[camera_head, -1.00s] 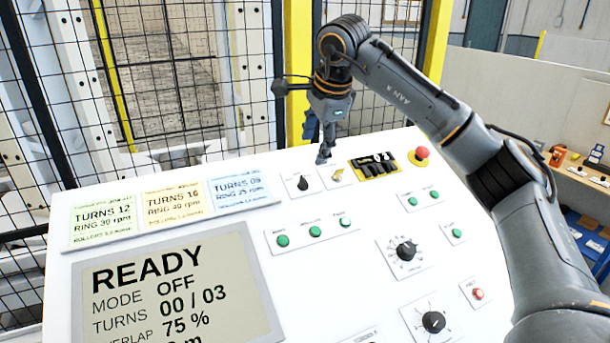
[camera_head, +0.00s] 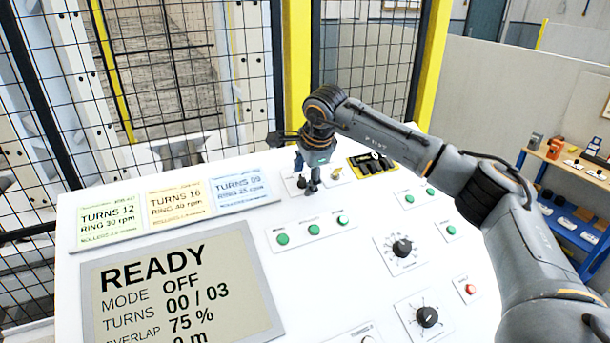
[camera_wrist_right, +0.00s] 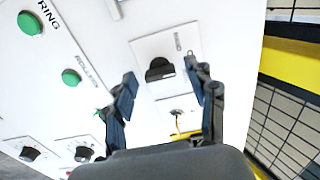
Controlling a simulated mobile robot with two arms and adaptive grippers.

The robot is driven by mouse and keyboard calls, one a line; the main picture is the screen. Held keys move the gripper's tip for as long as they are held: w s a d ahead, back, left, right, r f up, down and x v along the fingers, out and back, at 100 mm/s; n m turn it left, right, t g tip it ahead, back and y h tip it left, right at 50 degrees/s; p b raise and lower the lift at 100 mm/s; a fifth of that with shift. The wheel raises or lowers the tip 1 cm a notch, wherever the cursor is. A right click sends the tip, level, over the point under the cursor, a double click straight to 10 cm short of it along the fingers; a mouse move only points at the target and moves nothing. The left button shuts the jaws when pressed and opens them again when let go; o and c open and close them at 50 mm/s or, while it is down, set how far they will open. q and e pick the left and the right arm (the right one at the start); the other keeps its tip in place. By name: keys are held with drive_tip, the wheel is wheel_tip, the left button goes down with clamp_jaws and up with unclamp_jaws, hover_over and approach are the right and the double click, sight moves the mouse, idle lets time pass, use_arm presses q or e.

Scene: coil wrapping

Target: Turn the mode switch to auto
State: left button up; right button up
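The slanted white control panel (camera_head: 350,270) carries a display (camera_head: 180,290) that reads READY, MODE OFF, TURNS 00 / 03. A black rotary knob on a small white plate, which I take as the mode switch (camera_head: 301,182), sits near the panel's top edge and is partly covered by my right gripper (camera_head: 313,188). In the right wrist view the knob (camera_wrist_right: 159,72) shows between the fingertips of my right gripper (camera_wrist_right: 161,80). The fingers are spread apart, one on each side, with visible gaps to the knob. Its label is too small to read. My left gripper is not in view.
A small key switch (camera_head: 336,173), a black block on a yellow plate (camera_head: 370,163) and green buttons (camera_head: 314,230) sit close to the knob. Larger dials (camera_head: 402,247) are lower right. A mesh fence (camera_head: 190,60) with yellow posts stands behind the panel.

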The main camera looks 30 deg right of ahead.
drive_tip(key=c, duration=1.1)
drive_tip(key=shift+f+m+b, duration=0.15)
drive_tip(key=shift+m+b, duration=0.6)
drive_tip(key=shift+m, duration=0.05)
drive_tip(key=shift+m+b, duration=0.9)
drive_tip(key=shift+m, duration=0.3)
drive_tip(key=shift+m+b, duration=0.65)
drive_tip(key=shift+m, duration=0.45)
drive_tip(key=shift+m+b, duration=0.55)
drive_tip(key=shift+m, duration=0.75)
